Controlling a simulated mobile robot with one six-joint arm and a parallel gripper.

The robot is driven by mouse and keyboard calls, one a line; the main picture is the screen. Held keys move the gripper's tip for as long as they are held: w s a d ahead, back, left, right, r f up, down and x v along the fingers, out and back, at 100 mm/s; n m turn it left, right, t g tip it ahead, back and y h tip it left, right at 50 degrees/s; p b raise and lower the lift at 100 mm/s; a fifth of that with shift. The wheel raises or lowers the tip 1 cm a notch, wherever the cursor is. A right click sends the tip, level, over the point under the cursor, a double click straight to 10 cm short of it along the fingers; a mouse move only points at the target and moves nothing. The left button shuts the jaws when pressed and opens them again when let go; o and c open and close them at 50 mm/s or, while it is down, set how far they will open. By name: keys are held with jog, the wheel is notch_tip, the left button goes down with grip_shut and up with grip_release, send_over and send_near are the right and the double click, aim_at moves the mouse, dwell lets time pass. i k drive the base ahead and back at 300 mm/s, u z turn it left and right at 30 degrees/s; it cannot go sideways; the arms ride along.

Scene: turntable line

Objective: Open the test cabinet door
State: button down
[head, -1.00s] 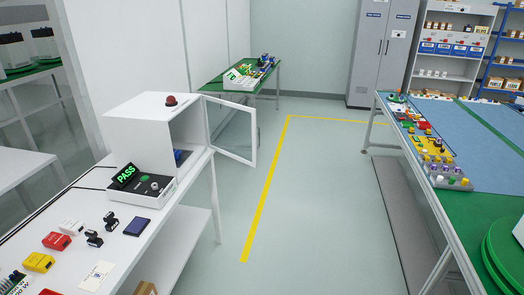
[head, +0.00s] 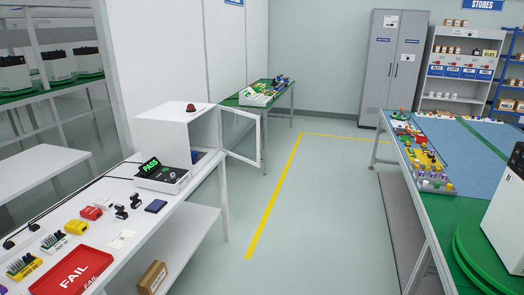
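The test cabinet (head: 178,140) is a white box with a red button on top, standing on the white bench at the left. Its door (head: 239,135), a white frame with a clear pane, stands swung open to the right, out past the bench edge. A dark blue item shows partly inside the cabinet; the rest of the inside is hidden by the side wall. A tester with a green PASS display (head: 150,165) stands in front of the cabinet. My gripper is not in view.
The white bench (head: 160,222) holds a red FAIL tray (head: 50,272), connectors and small parts. A green-topped table (head: 420,190) with parts and a turntable (head: 480,262) stands at the right. The floor (head: 325,220) between them, with a yellow line, is clear.

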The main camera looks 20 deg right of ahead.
aim_at(251, 116)
jog(key=z, duration=0.9)
jog(key=k, duration=0.15)
jog(key=u, duration=1.9)
jog(key=i, duration=1)
jog(key=u, duration=0.05)
